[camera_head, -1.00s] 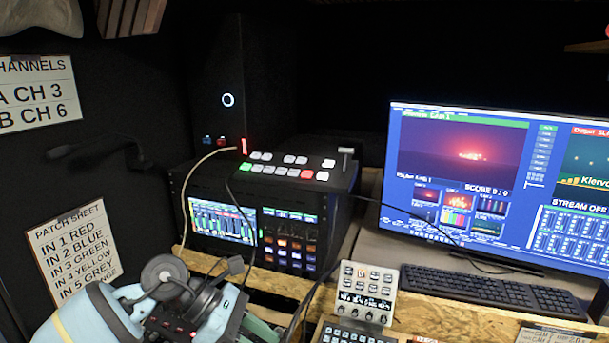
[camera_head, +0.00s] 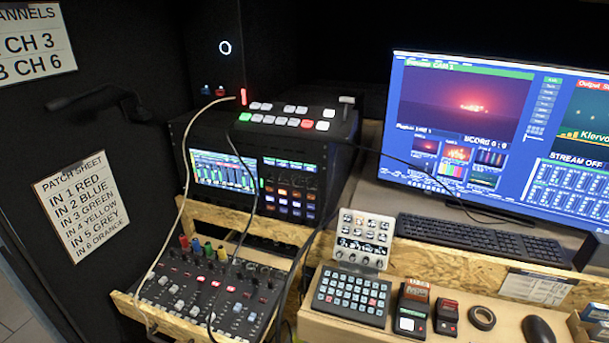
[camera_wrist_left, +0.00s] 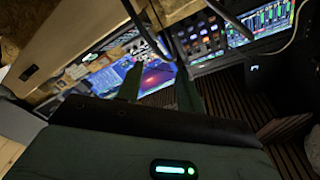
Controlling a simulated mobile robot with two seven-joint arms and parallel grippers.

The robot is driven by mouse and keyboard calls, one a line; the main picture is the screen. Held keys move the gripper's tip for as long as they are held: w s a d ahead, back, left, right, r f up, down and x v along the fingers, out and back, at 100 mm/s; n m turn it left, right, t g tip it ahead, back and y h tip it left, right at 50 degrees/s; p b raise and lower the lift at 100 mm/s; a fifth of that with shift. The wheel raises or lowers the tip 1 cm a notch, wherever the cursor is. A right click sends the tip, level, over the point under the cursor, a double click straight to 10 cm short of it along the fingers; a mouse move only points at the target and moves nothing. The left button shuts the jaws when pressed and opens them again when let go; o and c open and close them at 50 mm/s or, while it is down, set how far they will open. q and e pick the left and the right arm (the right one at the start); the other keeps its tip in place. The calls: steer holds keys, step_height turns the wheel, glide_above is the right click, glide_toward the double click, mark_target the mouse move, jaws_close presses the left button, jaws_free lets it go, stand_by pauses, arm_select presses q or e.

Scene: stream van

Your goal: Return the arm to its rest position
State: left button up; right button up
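Neither of my arms shows in the head view. My left gripper (camera_wrist_left: 160,92) shows in the left wrist view. Its two dark green fingers stand apart, and I see nothing held between them. Beyond the fingers, that tilted view shows the lit monitor (camera_wrist_left: 158,76) and the rack screens, at a distance. My right gripper is in neither view.
In the head view, an audio mixer (camera_head: 208,300) with coloured plugs sits on a wooden shelf, with cables across it. The switcher (camera_head: 290,118) tops a rack. The keyboard (camera_head: 480,240) lies before the monitor (camera_head: 490,130). A keypad (camera_head: 350,297) and small devices stand on the front desk.

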arm_select(q)
steer(key=s+a+f+n+g+y, duration=0.3)
steer(key=s+f+n, duration=0.3)
steer(key=s+f, duration=0.2)
steer(key=s+a+f+n+g+y, duration=0.3)
steer(key=s+f, duration=0.6)
steer(key=s, duration=0.4)
steer(key=a+n+g, duration=0.1)
steer(key=a+n, duration=0.1)
steer(key=n, duration=0.1)
steer(key=shift+a+y, duration=0.3)
steer(key=shift+a, duration=0.05)
